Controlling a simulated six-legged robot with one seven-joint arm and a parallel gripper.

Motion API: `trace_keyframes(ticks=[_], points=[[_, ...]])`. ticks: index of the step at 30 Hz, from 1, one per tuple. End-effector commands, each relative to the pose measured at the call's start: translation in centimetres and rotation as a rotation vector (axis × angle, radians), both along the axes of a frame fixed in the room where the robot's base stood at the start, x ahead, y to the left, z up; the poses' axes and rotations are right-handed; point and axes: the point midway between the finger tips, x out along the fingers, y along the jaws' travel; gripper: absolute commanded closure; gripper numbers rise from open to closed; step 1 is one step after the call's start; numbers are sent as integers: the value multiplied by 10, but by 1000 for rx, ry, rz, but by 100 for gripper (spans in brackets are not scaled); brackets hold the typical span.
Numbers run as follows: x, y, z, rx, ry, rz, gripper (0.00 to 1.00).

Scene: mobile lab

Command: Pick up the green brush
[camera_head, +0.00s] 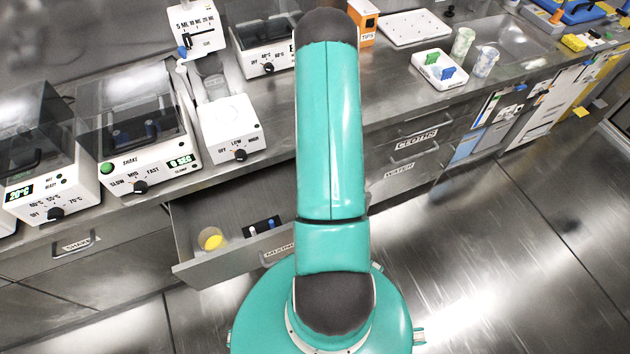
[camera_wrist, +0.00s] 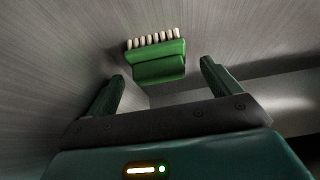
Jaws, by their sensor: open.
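The green brush (camera_wrist: 158,62) shows in the wrist view, ahead of my gripper, with a row of pale bristle tufts along its far edge. My gripper (camera_wrist: 160,78) is open, with one finger to the left and one to the right. The brush appears between and a little beyond the fingertips, and neither finger is seen touching it. Grey metal surfaces surround it in the wrist view. In the head view my arm hides part of the scene, and neither my gripper nor the green brush can be made out.
An open drawer (camera_head: 225,262) holds a yellow-filled cup (camera_head: 210,238) and a dark rack (camera_head: 262,226). Lab machines, including a shaker (camera_head: 150,165), line the counter at left. A white tray (camera_head: 432,73) stands on the counter at right. The floor (camera_head: 500,260) at right is clear.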

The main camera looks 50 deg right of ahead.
Motion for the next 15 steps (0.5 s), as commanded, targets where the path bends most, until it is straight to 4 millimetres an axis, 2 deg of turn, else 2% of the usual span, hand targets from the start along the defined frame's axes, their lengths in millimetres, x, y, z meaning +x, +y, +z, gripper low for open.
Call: trace_keyframes(ticks=[3, 6, 14, 15], points=[[8, -4, -16, 1, 0, 0, 11], [12, -7, -24, 0, 0, 0, 11], [13, -7, -25, 0, 0, -1, 11], [13, -7, -25, 0, 0, -1, 19]])
